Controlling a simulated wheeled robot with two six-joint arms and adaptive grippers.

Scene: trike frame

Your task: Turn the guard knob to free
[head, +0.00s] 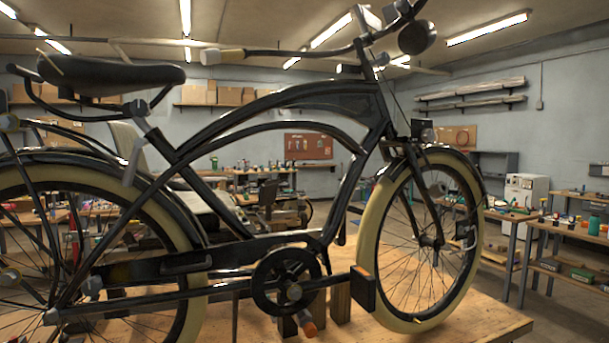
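A dark cruiser-style bike frame (290,100) with cream tyres stands on a wooden work surface (450,332) and fills most of the head view. A long dark guard (150,268) runs along the chain line, from the rear wheel to the crank (295,292). A small pale knob-like part (91,286) shows near the guard's rear end. An orange-tipped part (308,328) shows below the crank. I cannot tell which part is the guard knob or how it is set. Neither of my grippers is in view.
Wooden blocks (340,300) stand under the frame near the crank. The pedal (363,288) sticks out toward me, and the handlebar grip (222,57) reaches back above the frame. Shelves and benches with tools (570,232) are farther off in the room.

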